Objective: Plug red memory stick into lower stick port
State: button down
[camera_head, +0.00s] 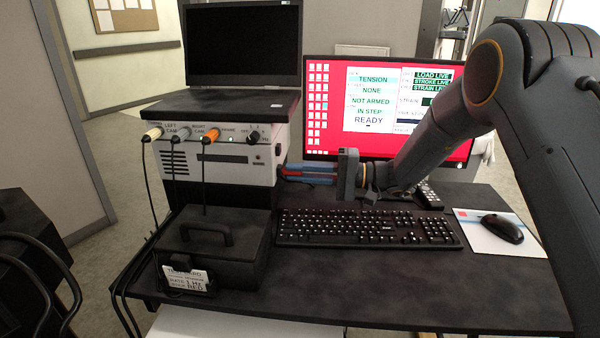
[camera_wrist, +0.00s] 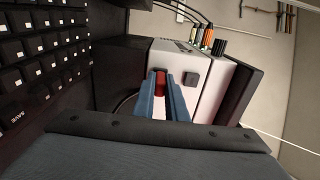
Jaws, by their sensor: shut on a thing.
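The red memory stick (camera_wrist: 160,81) is between the blue fingers of my gripper (camera_wrist: 160,88) in the wrist view. My gripper (camera_head: 291,173) is shut on it and points left at the right side of the white control box (camera_head: 235,166). Only a little red shows at the fingertips in the head view. In the wrist view the stick's far end is close to the white side face (camera_wrist: 190,63). I cannot tell whether it touches or has entered a port. A dark square fitting (camera_wrist: 190,80) sits on that face beside the stick. The port in line with the stick is hidden.
A keyboard (camera_head: 365,228) lies below my gripper, and a black case (camera_head: 212,250) stands in front of the box. A red-screened monitor (camera_head: 335,110) is behind. A mouse (camera_head: 502,228) lies at the right.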

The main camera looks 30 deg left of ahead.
jog(key=shift+a, duration=0.15)
jog(key=c, duration=1.7)
grip_release()
jog(key=shift+s+a, duration=0.1)
jog(key=o, duration=0.5)
jog(key=shift+b+v, duration=0.3)
jog(key=shift+v, duration=2.4)
jog(key=b+v, duration=0.1)
jog(key=v, duration=0.6)
jog(key=shift+d, duration=0.35)
